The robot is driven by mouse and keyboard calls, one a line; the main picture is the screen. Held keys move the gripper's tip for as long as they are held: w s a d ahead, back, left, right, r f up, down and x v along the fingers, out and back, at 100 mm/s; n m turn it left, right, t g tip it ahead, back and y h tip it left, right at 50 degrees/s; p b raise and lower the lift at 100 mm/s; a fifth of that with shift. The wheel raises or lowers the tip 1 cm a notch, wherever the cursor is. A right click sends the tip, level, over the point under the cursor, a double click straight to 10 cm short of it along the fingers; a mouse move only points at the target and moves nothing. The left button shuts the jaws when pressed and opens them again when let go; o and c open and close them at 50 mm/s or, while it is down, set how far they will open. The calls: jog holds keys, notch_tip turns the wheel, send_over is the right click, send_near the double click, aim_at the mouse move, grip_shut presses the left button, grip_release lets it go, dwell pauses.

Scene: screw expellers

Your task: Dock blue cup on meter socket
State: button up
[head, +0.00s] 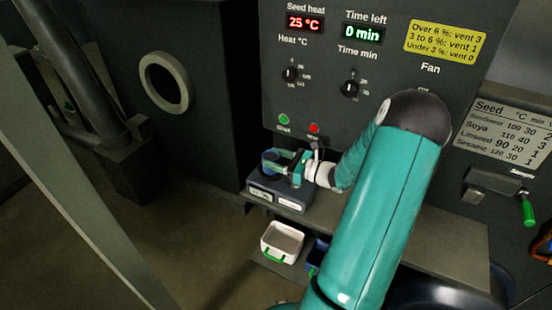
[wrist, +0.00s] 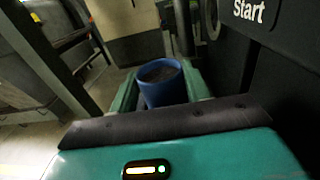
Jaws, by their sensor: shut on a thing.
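The blue cup (head: 270,159) is at the left end of my gripper (head: 284,163) in the head view. In the wrist view the blue cup (wrist: 164,91) stands between my teal fingers (wrist: 164,84), with dark grainy material inside. My gripper is shut on it. The grey meter box (head: 280,192) sits on the shelf below the panel, with small displays on its front. The cup appears over the left part of the meter's top. The socket is hidden, and I cannot tell whether the cup touches it.
The control panel (head: 330,75) rises behind the meter, with knobs and green and red buttons. A white tray with a green handle (head: 282,242) and a blue bin (head: 317,256) are below the shelf (head: 440,240). A green-handled tool (head: 528,208) hangs at right.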

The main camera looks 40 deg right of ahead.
jog(key=shift+f, duration=0.55)
jog(key=o, duration=0.8)
send_over(307, 185)
jog(key=shift+s+d, duration=0.1)
jog(key=shift+s, duration=0.05)
dwell(0.7)
dwell(0.6)
